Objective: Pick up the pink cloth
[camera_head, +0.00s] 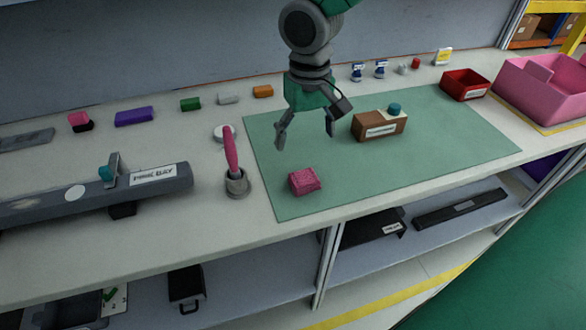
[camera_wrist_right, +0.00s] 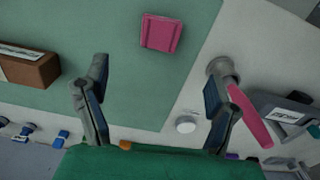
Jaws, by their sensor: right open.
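The pink cloth (camera_head: 304,181) is a small folded block lying on the green mat (camera_head: 420,168), near the mat's front left corner. My right gripper (camera_head: 306,142) is open and empty above the mat, just behind the cloth in the head view. In the right wrist view the cloth (camera_wrist_right: 161,33) lies beyond the fingertips, roughly ahead of the gap between the open fingers (camera_wrist_right: 155,75). Nothing touches the cloth. My left gripper is not in view.
A grey cup (camera_head: 237,183) with a pink-handled tool stands left of the cloth. A brown box (camera_head: 379,126) sits behind right on the mat. A dark grey dashboard bar (camera_head: 90,196) lies at left. Red (camera_head: 464,85) and pink (camera_head: 540,90) bins stand at right.

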